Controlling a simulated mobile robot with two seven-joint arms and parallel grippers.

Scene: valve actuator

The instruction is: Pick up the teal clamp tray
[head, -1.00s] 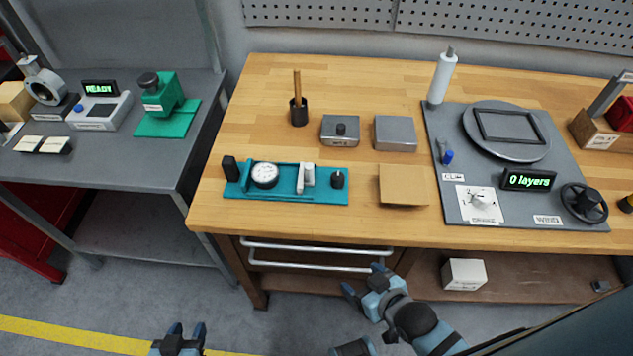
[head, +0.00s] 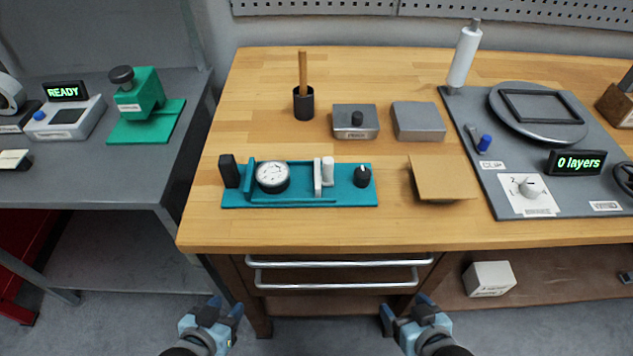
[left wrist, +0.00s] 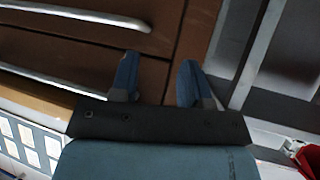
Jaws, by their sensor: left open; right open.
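The teal clamp tray (head: 300,199) lies flat on the wooden bench near its front edge in the head view. My left gripper (head: 217,306) is open and empty, below and in front of the bench edge, left of the tray's middle. In the left wrist view its two fingers (left wrist: 156,80) are apart in front of the drawers. My right gripper (head: 405,305) is open and empty, in front of the bench, right of the tray.
Behind the tray stand a black cup with a wooden stick (head: 303,100) and two grey boxes (head: 356,121). A tan board (head: 440,179) lies right of the tray. Drawer handles (head: 340,284) stick out below the bench edge. A grey side table (head: 95,180) stands left.

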